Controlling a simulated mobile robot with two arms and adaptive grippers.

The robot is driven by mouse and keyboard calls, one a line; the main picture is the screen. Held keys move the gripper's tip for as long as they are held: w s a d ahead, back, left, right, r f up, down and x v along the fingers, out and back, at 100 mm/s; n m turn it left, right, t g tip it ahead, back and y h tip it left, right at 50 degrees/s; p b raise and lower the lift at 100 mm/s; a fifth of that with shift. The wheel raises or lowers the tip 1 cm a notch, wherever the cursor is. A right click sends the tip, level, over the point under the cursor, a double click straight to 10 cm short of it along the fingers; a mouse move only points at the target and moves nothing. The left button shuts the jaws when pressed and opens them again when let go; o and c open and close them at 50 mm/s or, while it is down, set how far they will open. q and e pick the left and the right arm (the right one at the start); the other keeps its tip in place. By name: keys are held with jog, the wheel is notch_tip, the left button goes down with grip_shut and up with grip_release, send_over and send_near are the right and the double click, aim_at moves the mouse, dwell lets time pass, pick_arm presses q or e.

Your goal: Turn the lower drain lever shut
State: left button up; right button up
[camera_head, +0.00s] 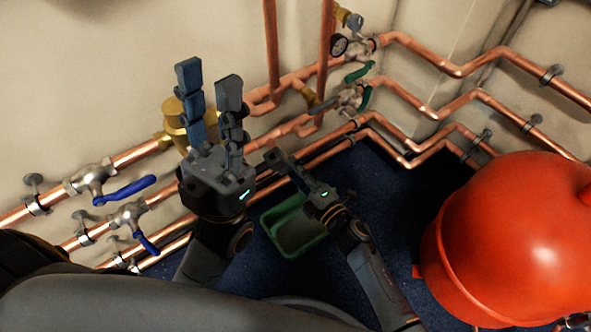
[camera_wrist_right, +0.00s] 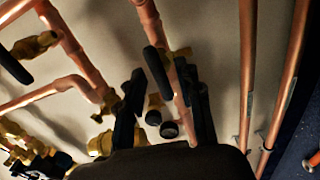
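In the right wrist view, a black lever (camera_wrist_right: 157,72) sits on a brass valve on a copper pipe, ahead of my right gripper (camera_wrist_right: 168,92). Its fingers are apart, on either side of that pipe, with no visible grip on the lever. A second black lever (camera_wrist_right: 15,68) on a brass valve shows at the upper left. I cannot tell which is the lower drain lever. In the head view my right gripper (camera_head: 283,163) is low by the pipes and hides what is behind it. My left gripper (camera_head: 209,82) is raised with its fingers apart and empty.
Blue levers (camera_head: 125,190) are on the pipes at left; green levers (camera_head: 367,98) and a gauge (camera_head: 339,46) are at upper right. A green tray (camera_head: 270,222) lies on the blue floor below my right gripper. A large red tank (camera_head: 510,235) stands at right.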

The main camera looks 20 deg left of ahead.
jog(key=v, duration=1.2)
jog(key=shift+s, duration=0.1)
